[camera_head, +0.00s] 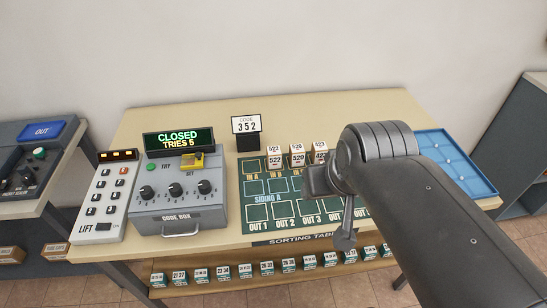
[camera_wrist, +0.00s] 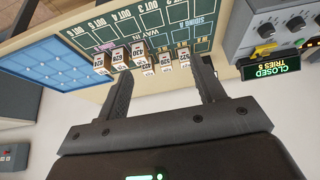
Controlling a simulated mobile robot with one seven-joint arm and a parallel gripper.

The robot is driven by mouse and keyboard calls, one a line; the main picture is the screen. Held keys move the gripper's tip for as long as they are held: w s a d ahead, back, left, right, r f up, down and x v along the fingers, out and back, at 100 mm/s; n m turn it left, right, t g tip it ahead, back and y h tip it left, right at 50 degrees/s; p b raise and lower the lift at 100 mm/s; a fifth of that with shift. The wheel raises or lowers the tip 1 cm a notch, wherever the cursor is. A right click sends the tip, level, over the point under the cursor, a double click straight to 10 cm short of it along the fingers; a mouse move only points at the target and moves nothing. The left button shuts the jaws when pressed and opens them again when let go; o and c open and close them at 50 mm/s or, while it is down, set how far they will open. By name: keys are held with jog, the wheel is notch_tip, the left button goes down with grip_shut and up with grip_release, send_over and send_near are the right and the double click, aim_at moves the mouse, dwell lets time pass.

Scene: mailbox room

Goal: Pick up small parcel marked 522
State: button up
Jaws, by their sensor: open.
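The small parcel marked 522 (camera_head: 274,160) is a white and brown box standing upright at the left end of a row on the green sorting mat (camera_head: 248,190). In the wrist view, which is turned upside down, the rightmost box of the row (camera_wrist: 164,57) appears to be this parcel. My gripper (camera_wrist: 162,72) is open and empty, its two fingers pointing toward the row and apart from the boxes. In the head view my arm covers part of the mat and most of the gripper.
Similar parcels, among them 520 (camera_head: 297,157), stand close beside it. The code box (camera_head: 179,205) reads CLOSED, TRIES 5. A blue tray (camera_head: 455,160) lies at the right. A lift panel (camera_head: 104,205) is at the left.

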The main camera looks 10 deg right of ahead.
jog(key=shift+c, duration=0.4)
jog(key=shift+c, duration=0.7)
jog(key=shift+w, duration=0.1)
